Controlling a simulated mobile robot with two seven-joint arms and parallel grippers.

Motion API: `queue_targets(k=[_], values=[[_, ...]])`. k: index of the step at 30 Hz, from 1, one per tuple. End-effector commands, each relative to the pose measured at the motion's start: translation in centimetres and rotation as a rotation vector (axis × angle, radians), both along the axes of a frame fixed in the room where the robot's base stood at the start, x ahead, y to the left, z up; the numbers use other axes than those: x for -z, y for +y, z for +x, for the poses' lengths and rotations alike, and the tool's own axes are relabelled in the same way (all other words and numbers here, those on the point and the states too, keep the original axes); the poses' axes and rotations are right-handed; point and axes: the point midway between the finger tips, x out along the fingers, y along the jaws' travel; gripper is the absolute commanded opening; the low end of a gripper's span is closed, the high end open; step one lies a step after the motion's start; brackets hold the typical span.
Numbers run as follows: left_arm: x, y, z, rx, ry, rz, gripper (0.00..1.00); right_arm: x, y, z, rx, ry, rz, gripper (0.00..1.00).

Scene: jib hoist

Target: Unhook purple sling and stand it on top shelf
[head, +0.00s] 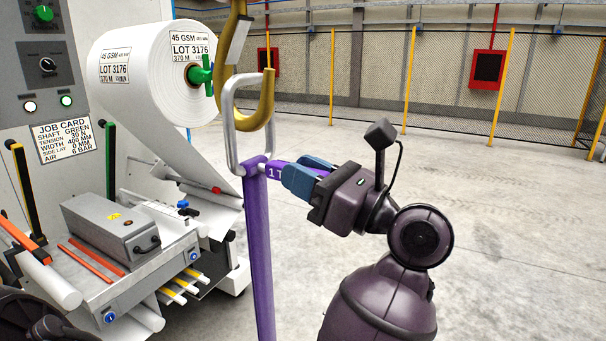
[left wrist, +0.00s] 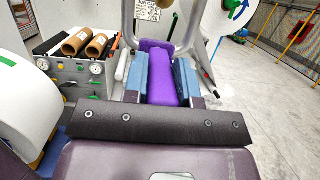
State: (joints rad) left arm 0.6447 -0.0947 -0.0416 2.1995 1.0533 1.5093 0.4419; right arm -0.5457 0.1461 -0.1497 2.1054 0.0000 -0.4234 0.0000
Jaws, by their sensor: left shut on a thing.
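The purple sling (head: 260,260) hangs down as a long strap below a pale metal link (head: 233,150). A purple tab marked "1 T" (head: 276,170) sticks out to the right at its top. My left gripper (head: 298,178) has its blue fingers shut on this tab. The left wrist view shows the purple piece (left wrist: 160,75) between both fingers. The link overlaps the bowl of the yellow hook (head: 256,122), its top bar well above the bowl's bottom. I cannot tell whether it bears on the hook. No top shelf is clearly identifiable. My right gripper is not in view.
A machine with a white roll (head: 150,75), a green knob (head: 203,75) and a grey box (head: 110,228) stands close on the left. Brown tubes (left wrist: 75,43) lie on a grey unit in the left wrist view. Open concrete floor (head: 490,230) lies to the right, before a fence.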

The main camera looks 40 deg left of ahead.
Motion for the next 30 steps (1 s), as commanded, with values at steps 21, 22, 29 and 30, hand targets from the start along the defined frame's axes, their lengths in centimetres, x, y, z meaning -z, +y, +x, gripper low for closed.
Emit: queue_targets(k=[21, 22, 29, 30], values=[[-3.3, -1.5, 0.1, 0.001, -0.003, 0.001, 0.0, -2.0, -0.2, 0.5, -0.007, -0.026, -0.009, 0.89], [-3.3, -1.5, 0.2, 0.0, -0.002, 0.001, 0.0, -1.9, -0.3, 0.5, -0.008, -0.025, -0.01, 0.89], [-3.3, -1.5, 0.2, 0.0, -0.002, 0.002, 0.0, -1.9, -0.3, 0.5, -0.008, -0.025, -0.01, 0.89], [-3.3, -1.6, 0.2, 0.0, -0.002, 0.002, 0.0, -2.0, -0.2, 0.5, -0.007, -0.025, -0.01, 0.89]])
